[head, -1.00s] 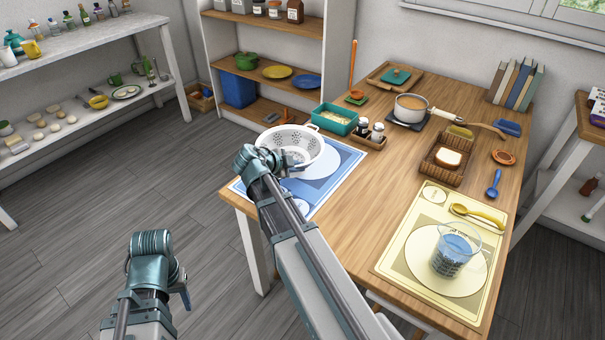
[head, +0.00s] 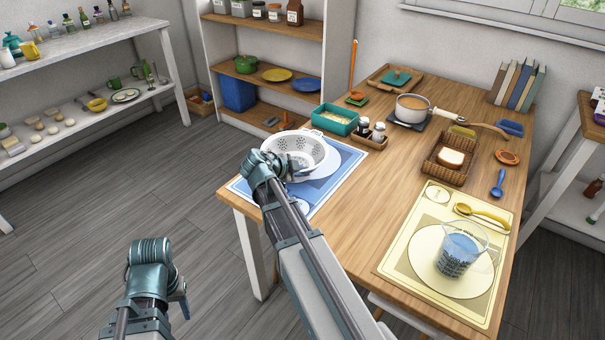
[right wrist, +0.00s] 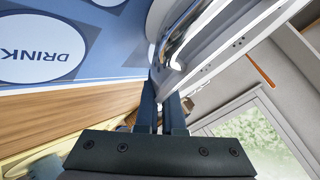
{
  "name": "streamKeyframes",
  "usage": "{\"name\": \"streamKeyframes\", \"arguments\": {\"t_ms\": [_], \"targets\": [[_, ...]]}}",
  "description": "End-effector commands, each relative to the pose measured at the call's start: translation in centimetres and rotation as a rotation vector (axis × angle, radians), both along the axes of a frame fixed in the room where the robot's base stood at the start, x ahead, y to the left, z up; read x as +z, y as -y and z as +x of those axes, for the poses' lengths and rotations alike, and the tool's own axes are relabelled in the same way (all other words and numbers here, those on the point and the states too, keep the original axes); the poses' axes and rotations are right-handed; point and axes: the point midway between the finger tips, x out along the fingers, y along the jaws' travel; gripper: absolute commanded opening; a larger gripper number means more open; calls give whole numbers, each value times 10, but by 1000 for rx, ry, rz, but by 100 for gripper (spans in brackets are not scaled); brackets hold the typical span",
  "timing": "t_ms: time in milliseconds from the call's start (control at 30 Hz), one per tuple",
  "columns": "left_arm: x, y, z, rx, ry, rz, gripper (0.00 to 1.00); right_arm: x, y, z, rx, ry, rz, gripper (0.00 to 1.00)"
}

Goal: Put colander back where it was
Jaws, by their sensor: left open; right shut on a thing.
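The white colander (head: 297,148) is over the blue placemat (head: 325,185) at the table's left end. Whether its base touches the mat I cannot tell. My right gripper (head: 291,167) is shut on the colander's near side. In the right wrist view, the fingers (right wrist: 164,95) close at a shiny metal handle (right wrist: 178,38) beside the white colander wall (right wrist: 235,45), with the mat's DRINK circle (right wrist: 42,50) at the left. My left gripper (head: 182,302) is open, low over the floor left of the table, its fingers mostly hidden by its wrist.
Behind the colander are a teal bin (head: 335,119) and a tray with shakers (head: 370,138). A saucepan (head: 411,108), bread basket (head: 448,160) and jug on a yellow placemat (head: 400,258) occupy the table's right. Shelves (head: 265,80) stand behind; the wooden middle is clear.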

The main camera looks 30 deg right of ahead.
Motion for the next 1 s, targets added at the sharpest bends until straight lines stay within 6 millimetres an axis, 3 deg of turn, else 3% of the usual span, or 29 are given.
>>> {"name": "streamKeyframes", "arguments": {"t_ms": [100, 300, 667, 1000], "targets": [[-3, 0, 0, 0, 0, 0, 50, -3, 0, 0, 1, 1, -1, 0], [-2, 0, 0, 0, 0, 0, 50, -2, 0, 0, 0, 0, 0, 36], [3, 0, 0, 0, 0, 0, 50, 3, -1, 0, 0, 0, 0, 36], [46, 0, 0, 0, 0, 0, 50, 46, -51, -16, 5, 0, 0, 36]]}}
